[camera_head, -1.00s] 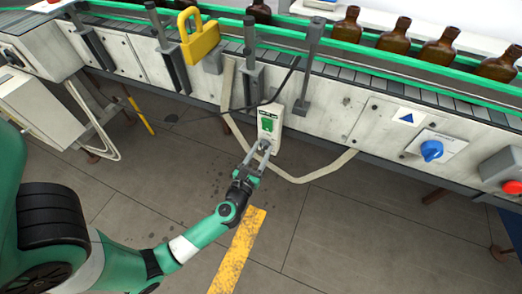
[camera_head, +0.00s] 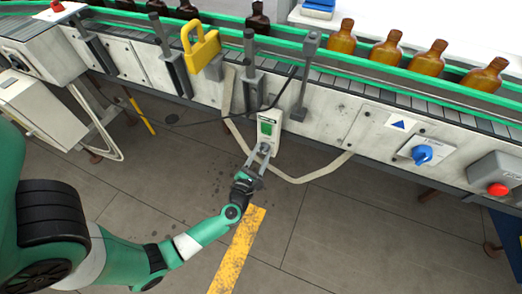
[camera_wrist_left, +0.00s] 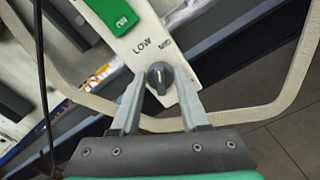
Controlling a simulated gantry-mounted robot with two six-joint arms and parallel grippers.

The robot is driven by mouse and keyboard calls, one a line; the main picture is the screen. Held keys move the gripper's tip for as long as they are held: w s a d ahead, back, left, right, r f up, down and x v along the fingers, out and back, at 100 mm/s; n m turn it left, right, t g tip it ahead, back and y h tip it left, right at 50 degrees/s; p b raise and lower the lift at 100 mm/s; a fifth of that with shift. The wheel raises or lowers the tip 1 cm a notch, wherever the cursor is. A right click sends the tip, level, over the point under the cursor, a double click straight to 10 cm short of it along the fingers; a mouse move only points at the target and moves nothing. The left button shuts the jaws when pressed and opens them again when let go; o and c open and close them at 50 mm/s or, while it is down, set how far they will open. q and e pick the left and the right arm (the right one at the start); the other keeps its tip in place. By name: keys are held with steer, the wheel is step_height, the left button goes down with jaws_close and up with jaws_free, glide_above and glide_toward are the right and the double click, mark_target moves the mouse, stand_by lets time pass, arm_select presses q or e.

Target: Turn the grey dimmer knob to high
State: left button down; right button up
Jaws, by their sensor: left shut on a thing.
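The grey dimmer knob (camera_wrist_left: 159,76) is a small dark grey round knob with a raised ridge, on the white control box. My left gripper (camera_wrist_left: 159,86) is shut on it, with one finger at each side. The ridge runs roughly along the fingers in the left wrist view. A "LOW" label is printed up and left of the knob; a second, smaller label up and right is hard to read. In the head view the white box (camera_head: 275,147) hangs at the conveyor's front, and my left gripper (camera_head: 264,150) covers the knob at its lower end. My right gripper is out of view.
The box has a green panel (camera_wrist_left: 111,14) above the knob. A blue rotary switch (camera_head: 422,154) and a red button (camera_head: 498,189) sit to the right.

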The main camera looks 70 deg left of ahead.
arm_select(q)
steer(key=m+p, duration=0.2)
steer(key=m, duration=0.2)
steer(key=shift+w+m, duration=0.1)
steer(key=shift+m, duration=0.3)
steer(key=shift+f+m+p, duration=0.2)
steer(key=shift+m+p, duration=1.05)
steer(key=shift+m, duration=2.05)
steer(key=shift+f+m+p, duration=0.2)
steer(key=shift+m+p, duration=1)
steer(key=shift+m, duration=2.1)
steer(key=shift+c, duration=2)
jaws_free()
